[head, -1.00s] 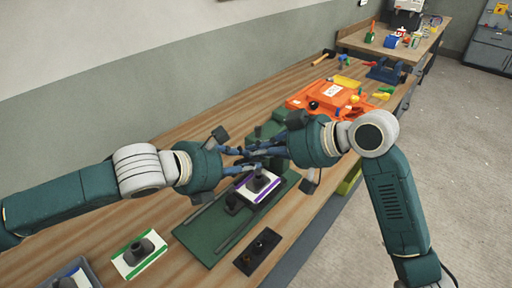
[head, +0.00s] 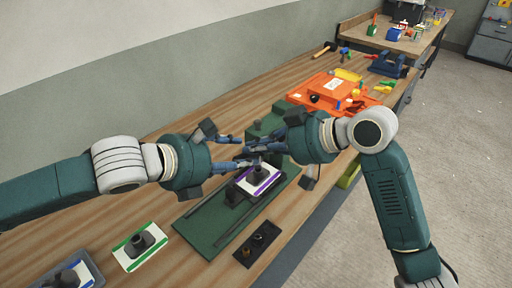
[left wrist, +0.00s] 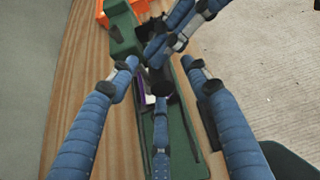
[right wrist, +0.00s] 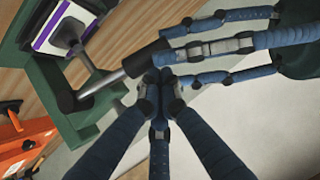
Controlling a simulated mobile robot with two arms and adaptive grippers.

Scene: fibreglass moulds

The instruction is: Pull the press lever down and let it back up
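The green press (head: 262,128) stands on the bench behind its long green base (head: 205,228). A white plate with purple edges (head: 268,186) and a dark knobbed piece (head: 260,173) sit on the base. In the right wrist view, the press lever is a grey rod (right wrist: 104,82) with a black grip (right wrist: 143,60). My right gripper (right wrist: 160,82) has its fingertips together right beside the grip; I cannot tell whether they pinch it. My left gripper (left wrist: 160,78) is open, fingers spread, facing the press, with its fingertips close to the right gripper's. The fingers hide part of the lever in the head view.
A green-edged white plate (head: 152,257) and a grey tray (head: 92,262) lie at the near left. A dark block with holes (head: 258,243) lies beside the base. An orange mould (head: 318,88) and small tools lie beyond the press. The wall runs along the left.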

